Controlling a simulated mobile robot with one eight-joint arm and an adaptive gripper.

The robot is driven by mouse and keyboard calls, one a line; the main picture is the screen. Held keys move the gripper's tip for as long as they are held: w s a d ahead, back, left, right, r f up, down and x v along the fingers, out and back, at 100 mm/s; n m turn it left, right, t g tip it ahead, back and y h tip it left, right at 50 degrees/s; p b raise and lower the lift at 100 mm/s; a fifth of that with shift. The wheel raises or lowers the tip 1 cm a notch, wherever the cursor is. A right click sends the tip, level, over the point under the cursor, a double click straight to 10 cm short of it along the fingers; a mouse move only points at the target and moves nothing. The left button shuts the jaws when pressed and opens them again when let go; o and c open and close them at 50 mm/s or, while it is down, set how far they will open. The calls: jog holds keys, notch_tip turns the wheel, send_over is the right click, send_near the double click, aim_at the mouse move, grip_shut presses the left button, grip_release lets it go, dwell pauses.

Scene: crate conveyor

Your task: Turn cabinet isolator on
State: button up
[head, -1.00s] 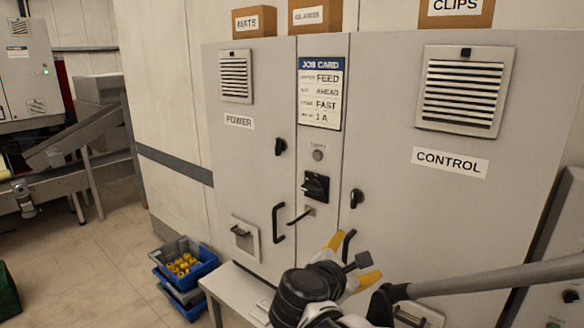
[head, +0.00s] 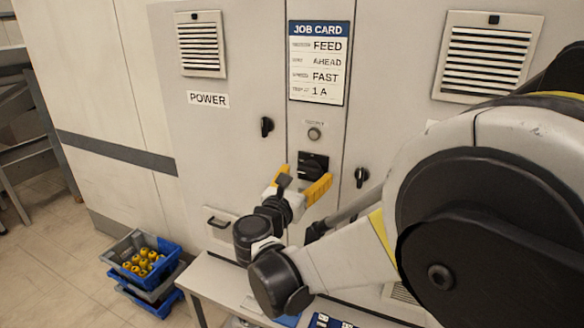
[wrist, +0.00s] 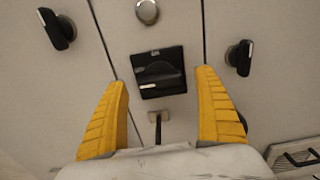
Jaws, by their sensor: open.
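The cabinet isolator (head: 313,167) is a black square rotary switch on the narrow middle panel of the grey cabinet, below the job card. In the wrist view the isolator (wrist: 159,72) lies ahead, between and beyond my fingertips, with a pale mark on its handle, which looks roughly crosswise. My gripper (head: 302,182) has yellow fingers, spread open and empty, just in front of the isolator. In the wrist view my gripper (wrist: 163,82) shows a finger on each side of the isolator, apart from it. A small lever (wrist: 158,125) sits below it.
A round button (head: 314,133) is above the isolator. Black door handles sit left (head: 267,126) and right (head: 361,177). The job card (head: 319,62) reads FEED, AHEAD, FAST, 1 A. A bench (head: 215,275) stands below; blue crates (head: 160,275) are on the floor at left.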

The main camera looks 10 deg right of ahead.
jog(key=shift+x, duration=1.35)
jog(key=c, duration=1.2)
